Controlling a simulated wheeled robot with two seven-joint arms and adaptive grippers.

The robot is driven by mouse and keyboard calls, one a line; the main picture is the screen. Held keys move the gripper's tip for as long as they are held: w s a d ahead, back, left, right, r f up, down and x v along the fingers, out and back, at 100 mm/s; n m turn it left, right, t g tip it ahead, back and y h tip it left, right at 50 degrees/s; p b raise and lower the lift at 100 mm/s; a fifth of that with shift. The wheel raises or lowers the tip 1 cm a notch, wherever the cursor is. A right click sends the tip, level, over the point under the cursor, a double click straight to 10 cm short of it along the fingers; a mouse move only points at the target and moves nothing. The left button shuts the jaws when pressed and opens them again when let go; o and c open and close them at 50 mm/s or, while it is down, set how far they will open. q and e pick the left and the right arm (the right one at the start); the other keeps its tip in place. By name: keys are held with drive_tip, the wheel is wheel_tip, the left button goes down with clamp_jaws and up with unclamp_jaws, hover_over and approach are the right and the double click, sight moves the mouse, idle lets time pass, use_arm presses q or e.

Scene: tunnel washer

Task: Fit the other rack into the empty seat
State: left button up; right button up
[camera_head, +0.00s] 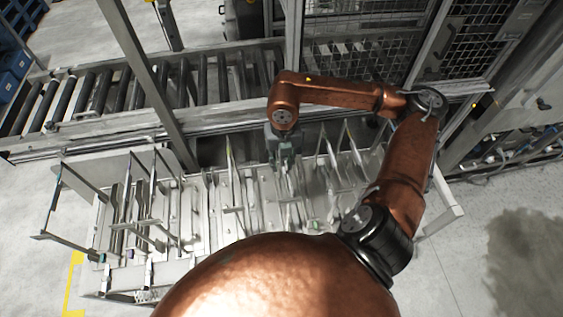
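Several thin metal racks stand in a pale slotted machine bed (205,215). A framed rack (70,205) stands at the far left, with upright posts and a lower bar. Another rack (145,205) is just right of it, and a tall thin frame (232,175) stands near the middle. My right gripper (286,166) points down over the middle of the bed, close to thin upright parts. Its fingertips blend into those parts, so I cannot tell whether it holds one. I cannot make out clearly which seat is empty. My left gripper is not in view.
A roller conveyor (95,92) runs behind the bed, with a slanted metal post (145,70) in front of it. A mesh guard (375,58) stands behind my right arm. Blue crates (12,65) are at the upper left. Floor at the right (470,250) is clear.

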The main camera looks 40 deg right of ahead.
wheel_tip(320, 180, up, 12)
idle(0.6)
